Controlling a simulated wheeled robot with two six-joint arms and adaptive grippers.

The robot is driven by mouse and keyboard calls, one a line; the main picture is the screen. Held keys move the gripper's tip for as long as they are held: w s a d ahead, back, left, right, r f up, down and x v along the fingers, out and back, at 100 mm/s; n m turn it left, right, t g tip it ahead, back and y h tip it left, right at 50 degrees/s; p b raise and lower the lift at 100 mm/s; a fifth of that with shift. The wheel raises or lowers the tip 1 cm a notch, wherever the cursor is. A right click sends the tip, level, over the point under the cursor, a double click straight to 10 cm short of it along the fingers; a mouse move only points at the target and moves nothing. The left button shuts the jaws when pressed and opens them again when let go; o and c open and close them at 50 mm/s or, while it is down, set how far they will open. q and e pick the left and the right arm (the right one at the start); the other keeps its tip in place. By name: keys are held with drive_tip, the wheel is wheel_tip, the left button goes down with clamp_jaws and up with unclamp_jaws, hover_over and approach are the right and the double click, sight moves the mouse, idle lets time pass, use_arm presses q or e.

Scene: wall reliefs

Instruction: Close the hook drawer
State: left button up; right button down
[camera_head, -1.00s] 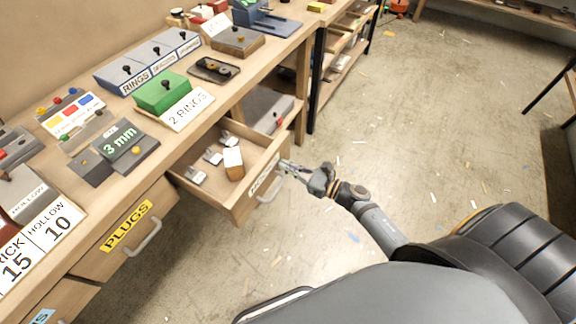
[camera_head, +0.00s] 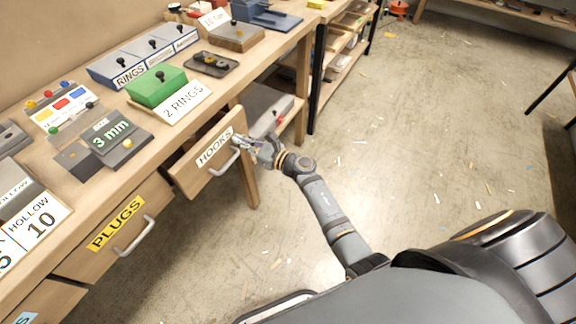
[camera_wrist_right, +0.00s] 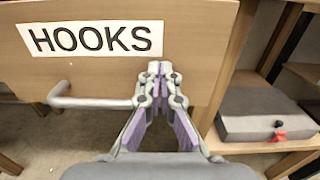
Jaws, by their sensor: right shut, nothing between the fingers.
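The hook drawer (camera_head: 208,153) is a wooden drawer under the bench, its front labelled HOOKS, with a pale bar handle (camera_head: 226,163). Its front still stands a little out from the bench, and its inside is nearly hidden. My right gripper (camera_head: 243,143) is shut and empty, its fingertips at the right part of the drawer front. In the right wrist view the shut fingertips (camera_wrist_right: 158,70) are up against or very close to the wooden front (camera_wrist_right: 190,55), just right of the handle (camera_wrist_right: 90,102). My left gripper is not in view.
A grey box with a red knob (camera_wrist_right: 262,114) lies on a low shelf right of the drawer. The bench top carries a green block (camera_head: 157,86) and other fixtures. The floor at right is open.

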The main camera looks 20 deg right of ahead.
drive_tip(key=b+x, duration=0.1)
drive_tip(key=x, duration=0.4)
drive_tip(key=shift+w+a+b, duration=0.1)
drive_tip(key=shift+b, duration=0.2)
drive_tip(key=shift+r, duration=0.1)
drive_tip(key=shift+w+r, duration=0.1)
drive_tip(key=shift+r, duration=0.05)
